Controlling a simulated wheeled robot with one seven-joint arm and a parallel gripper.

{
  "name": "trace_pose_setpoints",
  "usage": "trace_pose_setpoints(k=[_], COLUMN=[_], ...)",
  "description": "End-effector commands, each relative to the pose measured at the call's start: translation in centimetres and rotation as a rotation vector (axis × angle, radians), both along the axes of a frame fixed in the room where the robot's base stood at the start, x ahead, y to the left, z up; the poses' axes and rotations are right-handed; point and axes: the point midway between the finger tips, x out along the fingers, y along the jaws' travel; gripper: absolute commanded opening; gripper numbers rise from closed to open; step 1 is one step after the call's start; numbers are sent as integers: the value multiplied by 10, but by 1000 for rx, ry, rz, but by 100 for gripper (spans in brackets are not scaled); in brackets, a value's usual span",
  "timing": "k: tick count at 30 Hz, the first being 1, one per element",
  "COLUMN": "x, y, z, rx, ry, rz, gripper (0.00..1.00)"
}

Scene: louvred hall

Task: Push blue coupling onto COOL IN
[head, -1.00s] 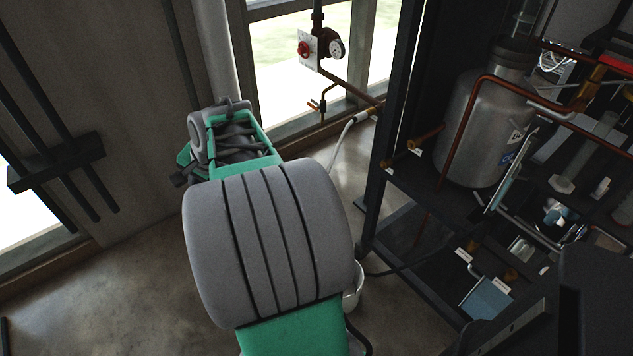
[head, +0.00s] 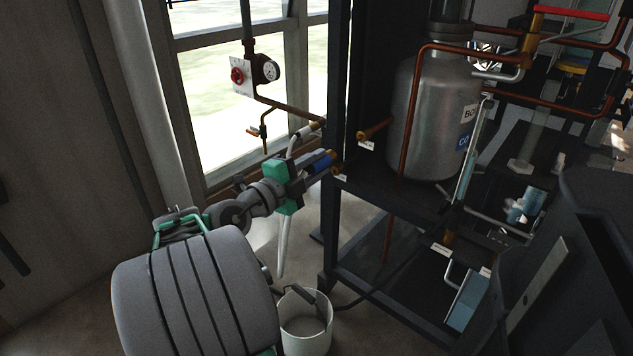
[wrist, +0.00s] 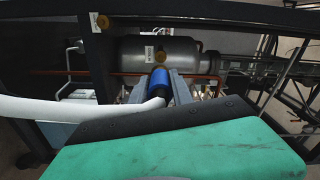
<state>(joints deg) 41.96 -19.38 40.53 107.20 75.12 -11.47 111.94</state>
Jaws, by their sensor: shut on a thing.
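The blue coupling (head: 321,159) is between the fingers of my gripper (head: 316,167), which is shut on it at the front of the dark rack. In the wrist view the coupling (wrist: 160,82) stands between the two grey fingers (wrist: 159,90), with a white hose (wrist: 90,108) leading to it from the left. A brass port (wrist: 160,58) with a small white label lies just beyond the coupling's far end, roughly in line. It also shows in the head view (head: 337,169). I cannot tell whether they touch. The label's words are too small to read.
A second brass port (head: 376,130) is higher on the rack (head: 340,235). A steel tank (head: 430,120) with copper pipes stands behind. A white bucket (head: 305,325) is on the floor below my arm. A valve and gauge (head: 256,72) are by the window.

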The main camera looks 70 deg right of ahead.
Motion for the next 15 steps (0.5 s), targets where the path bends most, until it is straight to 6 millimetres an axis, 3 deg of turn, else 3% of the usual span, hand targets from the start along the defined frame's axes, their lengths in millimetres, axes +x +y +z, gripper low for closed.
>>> trace_pose_setpoints(k=[9,15], x=[-17,-28], y=[-32,-60], z=[8,-1], rx=[1,-1], ry=[4,0], rz=[-8,-7], gripper=[0,0])
